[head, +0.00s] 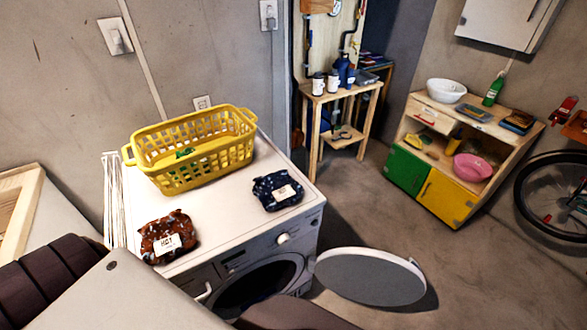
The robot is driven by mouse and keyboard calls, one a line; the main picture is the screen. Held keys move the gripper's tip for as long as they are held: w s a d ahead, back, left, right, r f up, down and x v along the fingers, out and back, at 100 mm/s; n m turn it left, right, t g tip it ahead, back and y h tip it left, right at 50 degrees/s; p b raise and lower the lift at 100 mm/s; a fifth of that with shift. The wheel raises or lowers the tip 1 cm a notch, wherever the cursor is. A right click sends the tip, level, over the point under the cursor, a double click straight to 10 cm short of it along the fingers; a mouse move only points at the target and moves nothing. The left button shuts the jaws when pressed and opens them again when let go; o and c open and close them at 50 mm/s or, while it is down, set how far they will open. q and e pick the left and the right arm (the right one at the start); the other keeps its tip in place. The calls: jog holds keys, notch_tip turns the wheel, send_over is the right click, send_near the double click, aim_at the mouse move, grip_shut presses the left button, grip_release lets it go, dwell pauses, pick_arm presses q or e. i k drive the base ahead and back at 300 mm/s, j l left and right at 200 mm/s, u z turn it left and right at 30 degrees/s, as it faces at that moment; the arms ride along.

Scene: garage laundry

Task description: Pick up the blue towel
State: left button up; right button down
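A dark blue patterned cloth bundle (265,184), which looks like the blue towel, lies crumpled on the white washing machine top (222,210), near its right front edge. A pale label sits on it. A red-brown patterned bundle (155,231) with a white label that seems to read "HOT" lies at the front left of the same top. Neither of my grippers shows in the head view. Dark and grey parts that look like my arms cover the bottom left and bottom middle.
A yellow basket (205,172) with something green inside stands behind the bundles. The washer's round door (370,277) hangs open at the front right. A low cabinet (462,152), a wooden shelf stand (342,95) and a bicycle (560,200) stand farther right. Floor between is clear.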

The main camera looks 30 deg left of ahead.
aim_at(273, 190)
jog(key=k+j+u, duration=0.25)
jog(key=k+j, duration=0.15)
jog(key=k+j+u, duration=0.25)
jog(key=j, duration=0.25)
jog(key=k+l, duration=0.05)
jog(key=k, duration=0.05)
